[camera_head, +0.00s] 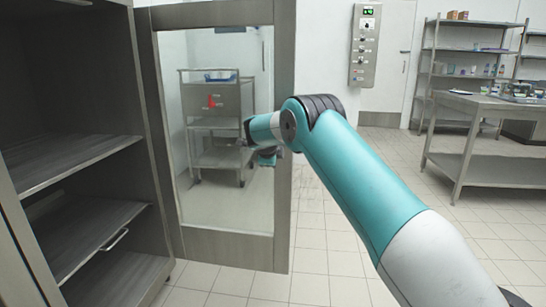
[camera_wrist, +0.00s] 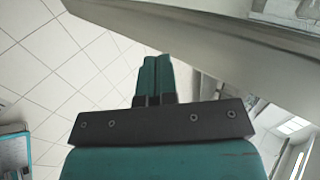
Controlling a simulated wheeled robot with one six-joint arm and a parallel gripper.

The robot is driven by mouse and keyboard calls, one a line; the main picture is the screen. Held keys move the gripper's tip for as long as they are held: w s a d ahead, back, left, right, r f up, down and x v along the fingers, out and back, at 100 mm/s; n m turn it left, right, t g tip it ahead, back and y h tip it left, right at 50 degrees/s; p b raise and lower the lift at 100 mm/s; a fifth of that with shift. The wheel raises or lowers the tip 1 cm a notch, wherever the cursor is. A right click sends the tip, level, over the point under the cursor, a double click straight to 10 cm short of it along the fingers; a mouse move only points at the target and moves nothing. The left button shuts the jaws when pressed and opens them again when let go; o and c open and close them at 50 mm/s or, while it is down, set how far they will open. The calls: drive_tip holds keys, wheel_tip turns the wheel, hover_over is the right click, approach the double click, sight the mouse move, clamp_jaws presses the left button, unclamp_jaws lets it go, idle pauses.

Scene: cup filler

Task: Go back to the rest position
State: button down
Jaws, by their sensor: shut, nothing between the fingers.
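My gripper (camera_wrist: 153,75) shows in the wrist view with its two teal fingers together and nothing between them. In the head view my teal and white arm reaches in from the lower right, and my gripper (camera_head: 268,157) is in front of the glass of an open cabinet door (camera_head: 282,215). Whether it touches the door cannot be told. In the wrist view a pale beige edge, probably the door (camera_wrist: 215,45), runs across the top, just beyond the fingers.
A steel cabinet (camera_head: 75,165) with bare shelves stands open at the left. A cart (camera_head: 215,125) shows through the door glass. A steel table (camera_head: 490,110) and a shelf rack (camera_head: 470,50) stand at the right. A control panel (camera_head: 364,48) hangs on the wall. Tiled floor (camera_head: 320,250) is clear.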

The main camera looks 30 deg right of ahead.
drive_tip(key=v, duration=1)
drive_tip(key=s+a+r+n+g+y, duration=0.1)
drive_tip(key=s+a+r+n+y, duration=0.15)
drive_tip(key=s+a+n, duration=0.65)
drive_tip(key=s+a+r+n+g+y, duration=0.1)
drive_tip(key=s+a+n+y, duration=0.3)
drive_tip(key=s+a+n, duration=0.55)
drive_tip(key=s+a+n+g+y, duration=0.15)
drive_tip(key=s+a+n, duration=0.3)
drive_tip(key=s, duration=0.45)
drive_tip(key=s+a+f+n+g+y, duration=0.1)
drive_tip(key=s+a+n+g, duration=0.15)
drive_tip(key=s+n, duration=0.4)
drive_tip(key=s+a+n+g+y, duration=0.15)
drive_tip(key=s+a+n, duration=0.25)
drive_tip(key=s, duration=0.7)
wheel_tip(320, 180, up, 25)
drive_tip(key=p, duration=2.5)
drive_tip(key=shift+s+f+t+p, duration=0.2)
drive_tip(key=shift+s+t+p, duration=0.15)
drive_tip(key=shift+s, duration=0.05)
